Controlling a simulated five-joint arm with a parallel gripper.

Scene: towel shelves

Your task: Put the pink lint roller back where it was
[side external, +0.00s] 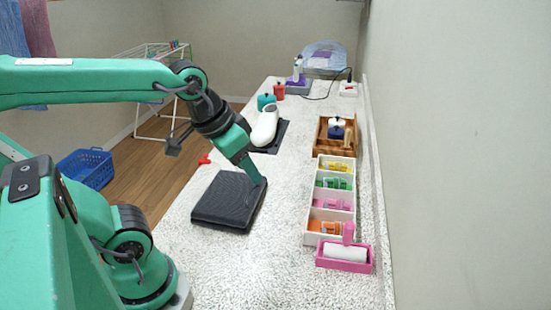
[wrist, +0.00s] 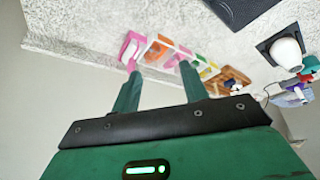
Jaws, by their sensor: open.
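The pink lint roller (side external: 346,253) shows as a white cylinder with a pink handle end standing up at its far side. It lies in a pink tray (side external: 371,262) at the near end of the organiser row on the right. The roller and tray also show in the wrist view as a small pink and white shape (wrist: 131,46), partly beyond a fingertip. My gripper (side external: 259,182) is well to the left of the roller, over the far right corner of a dark ribbed pad. In the wrist view my gripper (wrist: 160,72) is open with nothing between its fingers.
A white compartment box (side external: 309,220) holds orange, pink, green and yellow items beside the tray. A wooden tray (side external: 318,148) stands beyond it. The dark pad (side external: 228,200) lies left of centre. The counter between pad and organiser is clear. A wall runs along the right.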

